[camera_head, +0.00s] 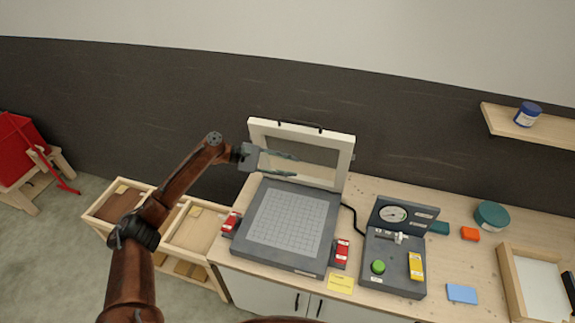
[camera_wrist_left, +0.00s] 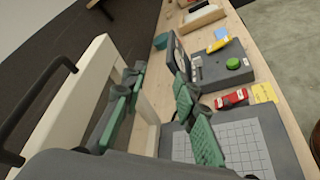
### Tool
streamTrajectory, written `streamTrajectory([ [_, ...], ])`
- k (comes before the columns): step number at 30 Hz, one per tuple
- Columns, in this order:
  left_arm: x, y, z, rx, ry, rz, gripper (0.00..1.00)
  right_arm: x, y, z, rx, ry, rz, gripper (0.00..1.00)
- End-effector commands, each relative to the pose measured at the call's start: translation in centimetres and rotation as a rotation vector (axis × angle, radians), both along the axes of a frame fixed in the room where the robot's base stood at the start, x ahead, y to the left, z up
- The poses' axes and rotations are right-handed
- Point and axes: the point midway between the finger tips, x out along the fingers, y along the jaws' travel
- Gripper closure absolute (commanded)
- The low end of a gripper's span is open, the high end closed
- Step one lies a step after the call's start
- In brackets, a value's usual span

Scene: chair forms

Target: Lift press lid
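The lid (camera_wrist_left: 75,95) and handle (camera_wrist_left: 35,105) also show large in the left wrist view. My left gripper (camera_head: 290,165) is open in front of the lid's left part, above the back of the base. Its green-padded fingers (camera_wrist_left: 160,105) are spread with nothing held. Whether a finger touches the lid is unclear. My right gripper is out of view.
Red blocks (camera_head: 231,222) (camera_head: 342,250) flank the base. A control box (camera_head: 395,262) with gauge and green button stands to its right on the wooden counter (camera_head: 450,275). A teal round container (camera_head: 491,215) and a wooden tray (camera_head: 515,285) lie further right. Wooden drawers (camera_head: 195,228) stand left.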

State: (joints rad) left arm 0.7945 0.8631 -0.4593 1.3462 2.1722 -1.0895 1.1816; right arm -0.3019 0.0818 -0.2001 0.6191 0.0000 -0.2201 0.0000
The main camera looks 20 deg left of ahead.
Motion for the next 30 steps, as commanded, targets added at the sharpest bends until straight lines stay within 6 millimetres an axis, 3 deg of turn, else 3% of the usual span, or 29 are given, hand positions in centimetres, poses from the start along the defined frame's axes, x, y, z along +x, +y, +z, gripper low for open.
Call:
streamTrajectory([
  [4,-0.04,0.08,-0.04,-0.001,0.000,0.001,0.73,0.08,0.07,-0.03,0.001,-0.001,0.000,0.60],
  [16,-0.07,0.20,-0.02,0.000,0.001,0.002,1.00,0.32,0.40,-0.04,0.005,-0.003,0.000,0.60],
  [30,-0.07,0.20,-0.02,0.000,0.001,0.002,1.00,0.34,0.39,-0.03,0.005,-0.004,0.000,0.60],
])
